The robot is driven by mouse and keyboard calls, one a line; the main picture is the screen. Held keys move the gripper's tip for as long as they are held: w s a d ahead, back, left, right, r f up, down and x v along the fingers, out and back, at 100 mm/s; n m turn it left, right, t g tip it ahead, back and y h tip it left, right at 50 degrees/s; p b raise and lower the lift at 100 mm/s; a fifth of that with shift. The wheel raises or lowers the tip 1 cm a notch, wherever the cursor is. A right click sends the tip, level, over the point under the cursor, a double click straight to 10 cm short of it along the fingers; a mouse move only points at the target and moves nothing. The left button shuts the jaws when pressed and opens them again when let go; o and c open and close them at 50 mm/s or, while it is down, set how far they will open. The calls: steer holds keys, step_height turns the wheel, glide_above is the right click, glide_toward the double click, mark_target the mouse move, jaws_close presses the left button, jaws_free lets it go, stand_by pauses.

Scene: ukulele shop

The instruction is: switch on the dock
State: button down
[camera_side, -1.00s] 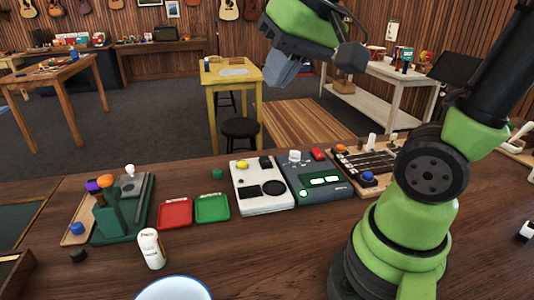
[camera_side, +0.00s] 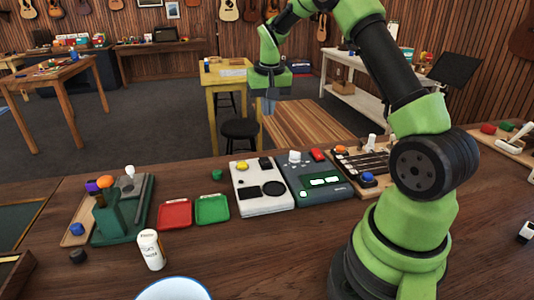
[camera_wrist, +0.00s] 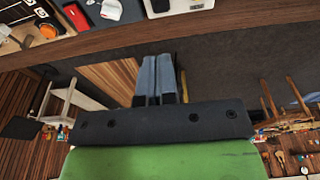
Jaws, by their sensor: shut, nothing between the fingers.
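Two devices stand side by side on the counter; I cannot tell which one is the dock. The dark grey device (camera_side: 333,193) has a white knob (camera_side: 295,156), a red button (camera_side: 318,154) and lit pale panels. The white device (camera_side: 246,202) has a yellow button (camera_side: 242,166), a black square and a black disc. My gripper (camera_side: 269,107) is shut and empty, pointing down above and beyond the devices, touching nothing. In the wrist view its fingers (camera_wrist: 160,78) are together, with the red button (camera_wrist: 76,17) and white knob (camera_wrist: 111,9) at the top edge.
A fretted board (camera_side: 362,166) with coloured knobs sits right of the grey device. Red (camera_side: 175,214) and green (camera_side: 212,209) trays, a white bottle (camera_side: 151,250) and a green stand (camera_side: 109,220) are to the left. A bowl (camera_side: 172,290) is at the front.

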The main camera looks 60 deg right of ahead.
mark_target(267, 163)
stand_by(0.3)
steer(key=f, duration=1.2)
steer(key=shift+w+d+f, duration=0.15)
steer(key=shift+w+d, duration=0.2)
steer(key=shift+s+a+f, duration=0.15)
steer(key=shift+f, duration=0.6)
steer(key=shift+s+a+f, duration=0.25)
steer(key=shift+f, duration=0.25)
steer(key=shift+w+d, duration=0.1)
steer(key=shift+d, duration=0.05)
steer(key=shift+w+d+r, duration=0.3)
steer(key=shift+w+d, duration=0.15)
